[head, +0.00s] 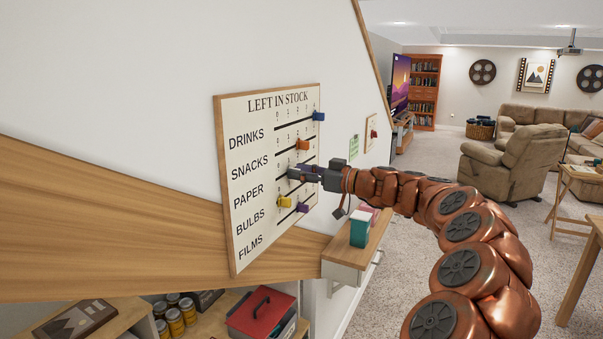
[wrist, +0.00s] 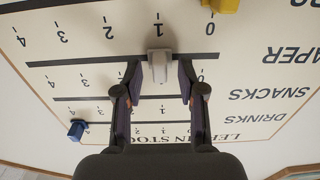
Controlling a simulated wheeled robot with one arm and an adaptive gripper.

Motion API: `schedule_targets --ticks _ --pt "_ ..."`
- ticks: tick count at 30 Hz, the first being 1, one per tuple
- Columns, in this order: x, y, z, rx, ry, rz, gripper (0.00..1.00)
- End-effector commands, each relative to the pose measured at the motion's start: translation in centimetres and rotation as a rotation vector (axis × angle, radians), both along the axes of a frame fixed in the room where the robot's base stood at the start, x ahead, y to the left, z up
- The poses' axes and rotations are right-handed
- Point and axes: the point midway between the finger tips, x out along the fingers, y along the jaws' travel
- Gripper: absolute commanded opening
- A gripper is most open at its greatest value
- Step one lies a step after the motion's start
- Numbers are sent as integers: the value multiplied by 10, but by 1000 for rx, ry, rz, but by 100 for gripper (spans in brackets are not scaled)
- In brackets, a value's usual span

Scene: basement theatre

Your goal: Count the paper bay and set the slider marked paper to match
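The stock board (head: 262,108) hangs on the sloping wall, with rows for drinks, snacks, paper, bulbs and films. My gripper (head: 300,174) is at the paper row. In the wrist view, upside down, my gripper (wrist: 158,82) is open, one finger on each side of the pale grey paper slider (wrist: 158,65), with gaps on both sides. That slider sits near the 1 mark, between 0 and 2; the mark behind it is covered. In the head view my gripper mostly hides it. I cannot identify a paper bay; shelf bays (head: 180,338) show only partly at the bottom.
The blue slider (head: 318,116), orange slider (head: 303,145), yellow slider (head: 285,202) and purple slider (head: 302,208) are on nearby rows. A red-lidded box (head: 262,308) and several jars stand below. A small cabinet (head: 345,262) juts out below right.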

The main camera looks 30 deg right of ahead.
Motion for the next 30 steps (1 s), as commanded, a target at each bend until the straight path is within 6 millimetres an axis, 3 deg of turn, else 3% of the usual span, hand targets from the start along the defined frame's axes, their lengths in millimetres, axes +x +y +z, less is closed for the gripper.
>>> schedule_targets --ticks 7,21,30 --pt "-15 -10 1 0 -1 -1 40" --pt "-87 -52 0 0 -2 -1 40" --pt "-102 -62 0 1 1 -1 40"
